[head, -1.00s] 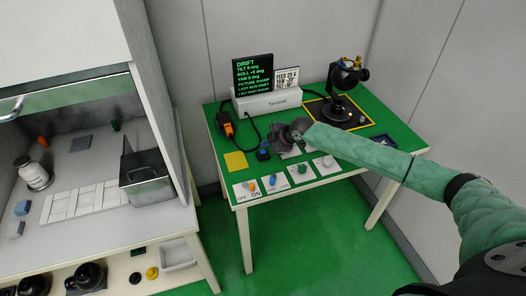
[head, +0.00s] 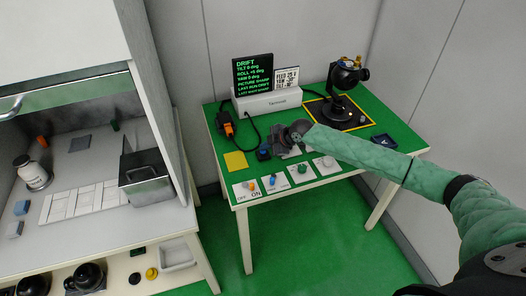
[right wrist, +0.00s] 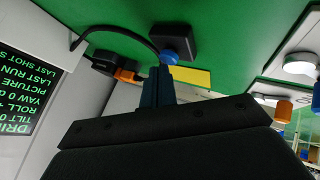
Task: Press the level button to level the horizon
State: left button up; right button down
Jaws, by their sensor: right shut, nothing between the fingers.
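A small black box with a blue button (head: 264,153) on top stands on the green table (head: 232,138); I take it for the level button. It shows in the right wrist view too, blue button (right wrist: 177,57) on its black box. My right gripper (head: 277,153) is shut and empty, just right of the button in the head view. In the right wrist view its fingertips (right wrist: 158,70) overlap the near edge of the button; I cannot tell whether they touch. The black screen (head: 253,75) shows green drift text with a positive roll. My left gripper is out of view.
A camera gimbal (head: 342,95) stands at the back right in a yellow-edged square. A yellow note (head: 236,161) lies left of the button. Several switch and knob cards line the front edge. A black and orange device (head: 227,122) sits at the left.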

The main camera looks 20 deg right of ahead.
jog(key=shift+f, duration=0.4)
dwell(0.3)
jog(key=shift+r, duration=0.15)
jog(key=shift+r+p, duration=0.35)
jog(key=shift+r, duration=0.4)
jog(key=shift+r, duration=0.1)
notch_tip(320, 180, up, 5)
jog(key=p, duration=0.3)
dwell(0.4)
dwell(0.3)
